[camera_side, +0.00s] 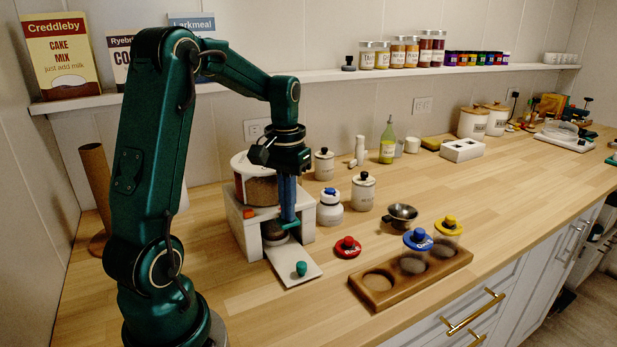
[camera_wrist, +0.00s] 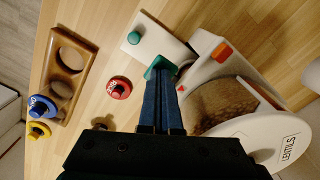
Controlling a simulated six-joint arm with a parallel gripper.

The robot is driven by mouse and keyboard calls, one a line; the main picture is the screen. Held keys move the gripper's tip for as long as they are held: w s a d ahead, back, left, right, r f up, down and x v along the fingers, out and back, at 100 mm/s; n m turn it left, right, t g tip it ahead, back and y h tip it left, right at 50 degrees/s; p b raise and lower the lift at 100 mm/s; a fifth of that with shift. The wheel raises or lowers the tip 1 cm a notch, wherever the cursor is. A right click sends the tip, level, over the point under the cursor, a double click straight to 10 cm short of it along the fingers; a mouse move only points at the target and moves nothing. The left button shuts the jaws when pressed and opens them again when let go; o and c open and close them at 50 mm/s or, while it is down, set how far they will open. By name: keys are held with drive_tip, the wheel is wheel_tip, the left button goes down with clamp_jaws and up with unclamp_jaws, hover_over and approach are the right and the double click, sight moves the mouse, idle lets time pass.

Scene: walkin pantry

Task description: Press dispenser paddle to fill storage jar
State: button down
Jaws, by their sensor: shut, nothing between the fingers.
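The white dispenser (camera_side: 246,230) stands on the counter with a clear bin of brown lentils (camera_side: 262,190) on top and an orange-red tab (camera_side: 249,214). My gripper (camera_side: 288,220) is shut and empty, pointing down at the dispenser's front. In the wrist view its blue fingers (camera_wrist: 161,75) end at a small teal piece (camera_wrist: 158,63), possibly the paddle; contact is unclear. A storage jar (camera_side: 275,236) seems to sit in the dispenser's bay, mostly hidden. A white plate (camera_side: 290,258) with a teal knob (camera_side: 301,268) extends from the bay. A red lid (camera_side: 347,247) lies to its right.
A brown roll (camera_side: 95,190) stands left. The front counter is clear.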

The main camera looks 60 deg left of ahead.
drive_tip(key=shift+f, duration=0.3)
idle(0.4)
drive_tip(key=shift+r, duration=1.95)
drive_tip(key=s+d+r+m+t, duration=0.1)
drive_tip(key=d+r+m+t, duration=0.3)
drive_tip(key=d, duration=0.6)
drive_tip(key=s+d+f+m+t, duration=0.1)
drive_tip(key=s+d+f+m, duration=0.1)
drive_tip(key=s+d, duration=0.5)
drive_tip(key=shift+t, duration=0.3)
